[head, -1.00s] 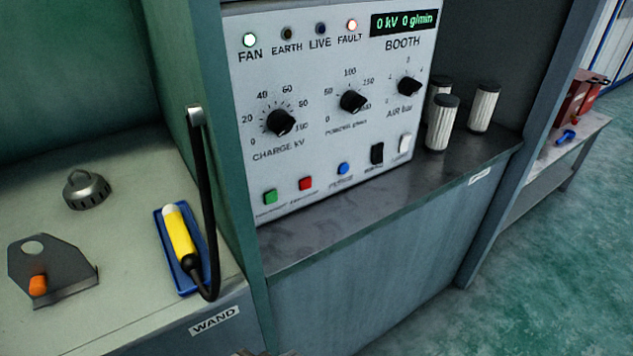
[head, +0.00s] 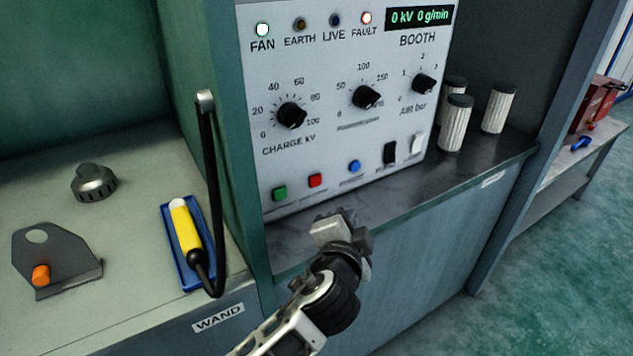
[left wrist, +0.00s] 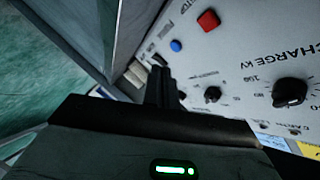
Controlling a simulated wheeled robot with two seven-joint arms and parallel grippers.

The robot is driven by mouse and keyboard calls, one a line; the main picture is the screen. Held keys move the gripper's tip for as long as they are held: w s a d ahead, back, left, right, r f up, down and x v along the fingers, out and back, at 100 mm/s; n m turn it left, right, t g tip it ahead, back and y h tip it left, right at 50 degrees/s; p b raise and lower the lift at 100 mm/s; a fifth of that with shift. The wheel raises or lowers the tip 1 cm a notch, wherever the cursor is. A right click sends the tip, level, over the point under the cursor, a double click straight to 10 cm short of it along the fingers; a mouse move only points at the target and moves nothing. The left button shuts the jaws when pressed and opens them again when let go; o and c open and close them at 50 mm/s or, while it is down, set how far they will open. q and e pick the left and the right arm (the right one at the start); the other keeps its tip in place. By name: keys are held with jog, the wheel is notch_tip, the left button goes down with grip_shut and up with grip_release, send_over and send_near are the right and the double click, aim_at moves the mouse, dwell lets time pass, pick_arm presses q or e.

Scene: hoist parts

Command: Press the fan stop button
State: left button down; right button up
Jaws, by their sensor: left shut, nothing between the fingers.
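The booth control panel (head: 345,110) carries a row of buttons along its lower edge. The red button (head: 315,180) sits between the green button (head: 280,194) and the blue button (head: 354,166); their small labels are too blurred to read in the head view. The FAN lamp (head: 262,30) is lit. My left gripper (head: 336,222) is shut and empty, in front of and below the red and blue buttons, apart from the panel. In the left wrist view its fingers (left wrist: 160,86) are together, with the red button (left wrist: 208,20) beyond them. My right gripper is not in view.
A dark ledge (head: 395,200) runs below the panel, with several white filter cartridges (head: 455,124) at its right. A green partition (head: 235,160) stands left of the panel. Beyond it are a yellow wand (head: 187,230) in a blue tray, a bracket and a round metal part.

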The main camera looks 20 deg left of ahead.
aim_at(315, 181)
pick_arm(q)
jog(key=w+a, duration=0.1)
jog(key=a, duration=0.1)
jog(key=w+a, duration=0.3)
jog(key=a, duration=0.1)
jog(key=shift+w, duration=0.35)
jog(key=shift+w+a, duration=0.35)
jog(key=shift+a, duration=0.1)
jog(key=shift+w+a+p, duration=0.1)
jog(key=shift+p, duration=0.25)
dwell(1.3)
jog(key=shift+a, duration=0.15)
jog(key=shift+w+a, duration=0.1)
jog(key=shift+w, duration=0.05)
